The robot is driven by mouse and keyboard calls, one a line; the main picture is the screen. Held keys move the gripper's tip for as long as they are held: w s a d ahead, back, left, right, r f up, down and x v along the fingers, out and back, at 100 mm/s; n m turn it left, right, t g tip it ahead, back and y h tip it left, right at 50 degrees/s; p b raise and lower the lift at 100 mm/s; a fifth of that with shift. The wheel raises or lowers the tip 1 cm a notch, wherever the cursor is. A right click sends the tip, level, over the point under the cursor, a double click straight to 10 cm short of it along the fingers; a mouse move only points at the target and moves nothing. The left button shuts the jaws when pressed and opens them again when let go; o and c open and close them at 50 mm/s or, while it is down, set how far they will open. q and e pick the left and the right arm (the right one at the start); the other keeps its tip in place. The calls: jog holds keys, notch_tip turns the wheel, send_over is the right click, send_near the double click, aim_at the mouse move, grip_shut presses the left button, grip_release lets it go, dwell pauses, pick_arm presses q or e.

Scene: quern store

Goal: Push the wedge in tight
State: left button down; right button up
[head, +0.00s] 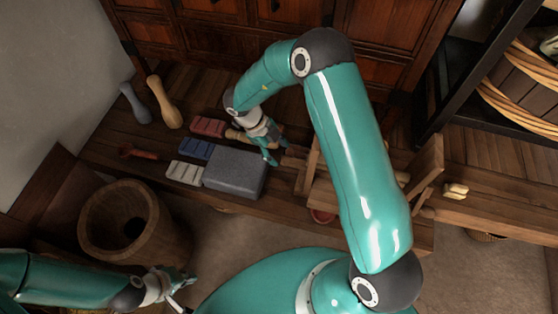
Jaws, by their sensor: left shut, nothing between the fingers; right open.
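I cannot pick out the wedge for certain. A wooden frame (427,165) with upright boards and bars stands on the bench, and my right arm covers its middle. A small pale yellow piece (455,190) lies on the bench to its right. My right gripper (275,152) is open, just above the right back corner of a grey block (235,172) and left of the frame; whether it touches anything is unclear. A light wooden piece (236,135) shows beside it, partly hidden. My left gripper (183,287) is shut and empty, low in front of the bench.
Red (208,126), blue (195,149) and cream (185,172) ridged blocks lie left of the grey block. Wooden (165,103) and grey (135,104) pestle-like pieces stand further left. A wooden tub (128,218) stands near my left arm.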

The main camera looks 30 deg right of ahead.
aim_at(283, 158)
jog(key=shift+x, duration=2.2)
grip_shut()
